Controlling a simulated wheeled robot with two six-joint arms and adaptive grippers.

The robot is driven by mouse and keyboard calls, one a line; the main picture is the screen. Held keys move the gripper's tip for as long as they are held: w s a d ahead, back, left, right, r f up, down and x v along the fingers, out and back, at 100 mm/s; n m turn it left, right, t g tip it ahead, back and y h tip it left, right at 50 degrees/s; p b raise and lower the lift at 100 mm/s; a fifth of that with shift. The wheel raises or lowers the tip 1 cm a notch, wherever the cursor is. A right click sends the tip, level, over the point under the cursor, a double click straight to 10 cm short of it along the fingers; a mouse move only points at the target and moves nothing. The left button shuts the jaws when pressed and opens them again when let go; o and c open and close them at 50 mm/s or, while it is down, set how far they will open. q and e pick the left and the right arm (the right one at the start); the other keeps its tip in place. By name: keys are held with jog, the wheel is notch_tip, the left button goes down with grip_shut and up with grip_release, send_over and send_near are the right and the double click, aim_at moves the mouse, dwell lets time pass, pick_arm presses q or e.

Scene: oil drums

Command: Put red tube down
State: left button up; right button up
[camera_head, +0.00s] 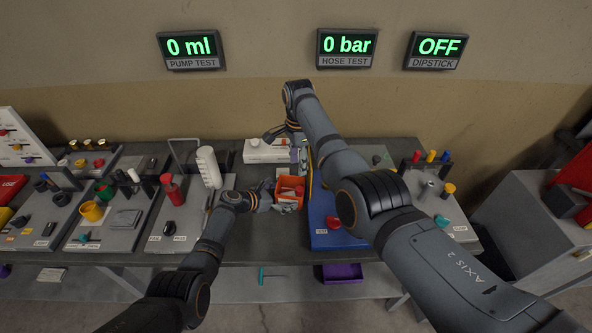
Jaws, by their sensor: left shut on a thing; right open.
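A small red piece (283,141), which may be the red tube, shows at the top edge of a white box (262,153) at the back of the bench. It is too small to make out clearly. My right gripper (283,133) is open just above and beside it. My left gripper (270,192) is shut at the left side of an orange-red bin (291,184) and appears to grip its wall. Small items show in and just below the bin, too small to name. The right arm hides part of the bench behind it.
A blue board (322,236) with a red knob lies right of the bin. Left are a grey panel (172,228) with a red pump and a white cylinder (208,166). A purple tray (342,273) sits on the lower shelf. Wall displays read 0 ml, 0 bar and OFF.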

aim_at(279, 198)
pick_arm(q)
jog(key=shift+s+d+f, duration=0.2)
jog(key=shift+s+d, duration=0.15)
jog(key=shift+d, duration=0.25)
pick_arm(e)
notch_tip(279, 198, up, 8)
jog(key=shift+f, duration=0.2)
pick_arm(q)
jog(key=o, duration=0.4)
jog(key=shift+c, duration=0.2)
jog(key=shift+s+a+r, duration=0.15)
jog(key=shift+a+r, duration=0.05)
jog(key=shift+a, duration=0.15)
jog(key=v, duration=0.4)
jog(key=shift+r, duration=0.15)
jog(key=v, duration=0.5)
jog(key=w+v, duration=0.1)
jog(key=v, duration=0.1)
jog(key=shift+s+a, duration=0.2)
jog(key=shift+a, duration=0.45)
jog(key=shift+d+r, duration=0.1)
pick_arm(e)
jog(key=shift+w+d+f, duration=0.15)
jog(key=shift+w+d, duration=0.1)
jog(key=shift+d, duration=0.25)
